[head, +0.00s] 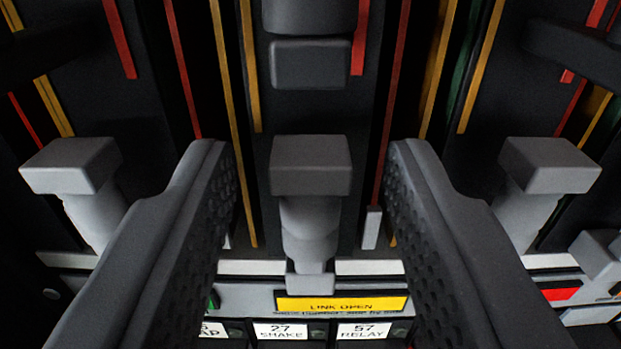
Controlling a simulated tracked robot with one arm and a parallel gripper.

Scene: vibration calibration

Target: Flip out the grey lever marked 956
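My gripper (310,155) is open. Its two dark fingers stand left and right of a central grey lever (310,180), with a gap on both sides. This lever has a block-shaped head and a rounded stem that runs down to a small grey block. Similar grey levers stand outside the fingers, one at the left (70,165) and one at the right (550,165). No marking 956 is readable, so I cannot tell which lever bears it. The fingers hide parts of the panel below.
A yellow "LINK OPEN" label (341,304) is below the central lever. Small white labels read "27 SHAKE" (280,332) and "57 RELAY" (363,332). A darker grey block (310,64) sits above the lever. Red and yellow strips line the dark panels behind.

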